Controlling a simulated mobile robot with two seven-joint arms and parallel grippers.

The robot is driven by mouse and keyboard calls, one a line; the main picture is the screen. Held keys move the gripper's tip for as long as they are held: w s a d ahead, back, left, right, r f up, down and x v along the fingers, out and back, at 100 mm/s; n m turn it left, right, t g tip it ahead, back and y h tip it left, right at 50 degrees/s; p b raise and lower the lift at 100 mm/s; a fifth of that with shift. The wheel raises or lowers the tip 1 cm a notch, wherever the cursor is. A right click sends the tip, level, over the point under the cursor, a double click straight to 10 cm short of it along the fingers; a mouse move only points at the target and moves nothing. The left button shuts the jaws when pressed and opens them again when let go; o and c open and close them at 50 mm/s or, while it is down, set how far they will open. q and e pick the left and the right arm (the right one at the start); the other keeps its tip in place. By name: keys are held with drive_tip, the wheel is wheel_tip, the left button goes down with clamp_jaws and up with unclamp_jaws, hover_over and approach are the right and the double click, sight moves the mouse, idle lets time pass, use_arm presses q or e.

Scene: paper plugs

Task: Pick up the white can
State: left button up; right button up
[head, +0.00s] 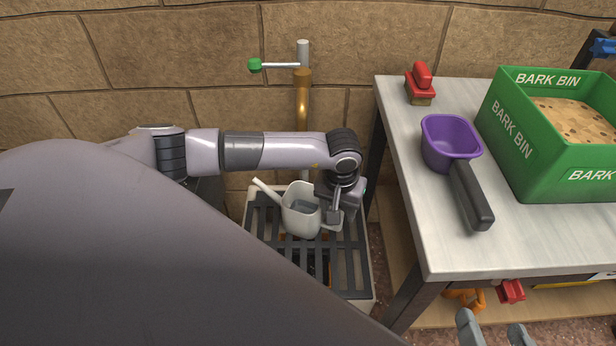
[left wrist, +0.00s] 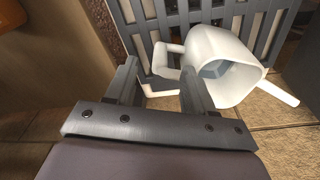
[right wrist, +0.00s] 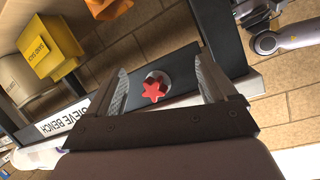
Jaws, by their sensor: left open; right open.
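The white can (head: 300,216) is a watering can with a spout pointing up left, standing on the dark slatted grate by the wall. My left gripper (head: 335,207) is at its right side, by the handle. In the left wrist view the can (left wrist: 222,52) shows its open top, and its handle (left wrist: 160,92) reaches between the open fingers of my left gripper (left wrist: 160,72). Whether a finger touches the handle I cannot tell. My right gripper (head: 492,329) is open and empty at the bottom edge, below the bench. It shows in the right wrist view (right wrist: 161,66).
A brass standpipe (head: 303,100) with a green-ended tap stands behind the can. The metal bench (head: 405,160) at right holds a purple scoop (head: 450,140), a red-handled brush (head: 420,85) and a green bark bin (head: 530,150). A red star knob (right wrist: 154,91) sits ahead of my right gripper.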

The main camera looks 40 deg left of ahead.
use_arm(q)
drive_tip(key=f+b, duration=0.1)
drive_tip(key=f, duration=0.1)
drive_tip(key=w+f+b, duration=0.1)
drive_tip(key=f, duration=0.1)
drive_tip(key=w+f+b, duration=0.1)
drive_tip(key=f, duration=0.1)
drive_tip(key=shift+a+f+b, duration=0.3)
drive_tip(key=shift+a+b, duration=0.05)
drive_tip(key=shift+w+f, duration=0.1)
drive_tip(key=shift+f, duration=0.15)
use_arm(e)
drive_tip(key=shift+d+n+t+h, duration=0.55)
drive_tip(key=shift+d+t, duration=0.25)
drive_tip(key=shift+d, duration=0.25)
use_arm(q)
drive_tip(key=shift+c, duration=0.3)
drive_tip(key=shift+r, duration=0.1)
clamp_jaws()
